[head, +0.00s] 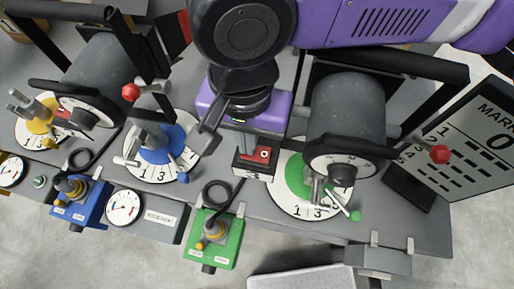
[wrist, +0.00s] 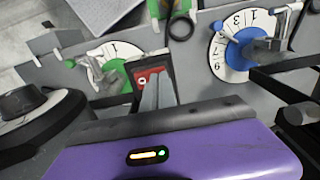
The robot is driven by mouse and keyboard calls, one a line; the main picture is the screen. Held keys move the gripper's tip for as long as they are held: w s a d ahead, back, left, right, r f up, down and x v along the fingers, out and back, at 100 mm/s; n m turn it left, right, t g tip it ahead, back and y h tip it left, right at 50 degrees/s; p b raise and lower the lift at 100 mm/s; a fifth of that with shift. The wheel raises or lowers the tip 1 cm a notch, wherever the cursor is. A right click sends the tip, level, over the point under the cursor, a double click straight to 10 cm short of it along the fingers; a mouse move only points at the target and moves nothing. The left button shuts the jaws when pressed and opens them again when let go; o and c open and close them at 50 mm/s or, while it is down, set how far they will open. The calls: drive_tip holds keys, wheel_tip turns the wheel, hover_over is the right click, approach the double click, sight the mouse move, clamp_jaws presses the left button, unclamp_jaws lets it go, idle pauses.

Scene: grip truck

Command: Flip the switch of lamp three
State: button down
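A dark switch box (head: 252,168) with a red rocker switch (head: 263,154) stands left of the right-hand grey lamp (head: 345,110), beside the green dial. No lamp number is readable on either. In the wrist view, the red switch (wrist: 150,78) has a white mark and lies just beyond my fingertips. My gripper (wrist: 156,92) shows there as a narrow grey wedge with its fingers together, holding nothing visible. It overlaps the box's face; I cannot tell whether it touches.
Another grey lamp (head: 100,78) stands at the left. Yellow, blue (head: 160,150) and green (head: 300,180) numbered dials with levers line the grey bench. Blue (head: 82,205) and green (head: 213,240) control boxes sit at its front edge. A sign panel (head: 480,140) stands at right.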

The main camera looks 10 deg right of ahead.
wheel_tip(320, 180, up, 7)
drive_tip(key=p, duration=0.7)
idle(0.4)
drive_tip(key=shift+s+f, duration=0.1)
drive_tip(key=shift+s, duration=0.05)
idle(0.4)
